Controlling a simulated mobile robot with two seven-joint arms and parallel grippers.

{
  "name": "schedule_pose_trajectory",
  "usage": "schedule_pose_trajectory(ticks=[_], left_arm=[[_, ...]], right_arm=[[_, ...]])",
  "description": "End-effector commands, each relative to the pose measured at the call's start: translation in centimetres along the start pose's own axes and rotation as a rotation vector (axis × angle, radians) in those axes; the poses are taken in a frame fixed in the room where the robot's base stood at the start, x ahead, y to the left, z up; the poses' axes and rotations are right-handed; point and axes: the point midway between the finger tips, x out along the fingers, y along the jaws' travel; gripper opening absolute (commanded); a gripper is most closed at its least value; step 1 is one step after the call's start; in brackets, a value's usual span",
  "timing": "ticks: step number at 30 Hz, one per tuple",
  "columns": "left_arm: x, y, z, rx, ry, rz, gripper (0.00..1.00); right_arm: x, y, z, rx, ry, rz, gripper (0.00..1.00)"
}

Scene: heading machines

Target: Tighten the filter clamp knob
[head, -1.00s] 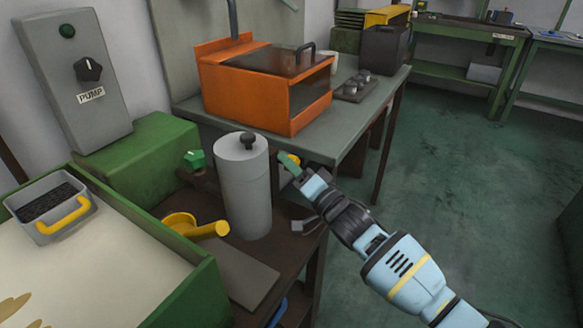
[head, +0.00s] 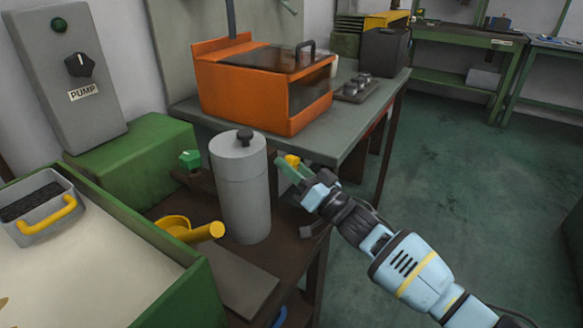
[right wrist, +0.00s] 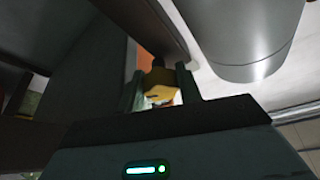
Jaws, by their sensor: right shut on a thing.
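The grey filter cylinder (head: 242,195) stands upright on a dark brown bench, with a small black knob (head: 245,136) on its lid. A yellow knob (head: 292,160) is just right of the cylinder. My right gripper (head: 287,172) reaches it from the right, and its green fingers are shut on the knob. In the right wrist view the yellow knob (right wrist: 160,80) sits between both fingers, and the cylinder (right wrist: 245,40) hangs at upper right. The fingers partly hide the knob. My left gripper is not in view.
A green knob (head: 191,160) is left of the cylinder, and a yellow-handled scoop (head: 180,226) lies in front. A green-edged tray (head: 208,292) is at left. An orange machine (head: 262,92) stands on the table behind. The floor at right is clear.

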Motion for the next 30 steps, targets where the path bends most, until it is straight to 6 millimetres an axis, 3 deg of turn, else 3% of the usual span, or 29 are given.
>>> schedule_pose_trajectory(ticks=[8,9,14,30], left_arm=[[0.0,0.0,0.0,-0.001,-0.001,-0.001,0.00],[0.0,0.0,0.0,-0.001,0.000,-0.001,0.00],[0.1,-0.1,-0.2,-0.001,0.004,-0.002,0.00],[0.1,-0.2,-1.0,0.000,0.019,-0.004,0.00]], right_arm=[[0.0,0.0,-0.1,-0.002,0.000,0.001,0.12],[0.0,0.0,-0.1,-0.002,0.000,0.001,0.36],[0.0,0.0,-0.1,-0.001,0.000,0.001,0.56],[-0.6,-0.1,0.5,0.001,-0.001,0.002,0.56]])
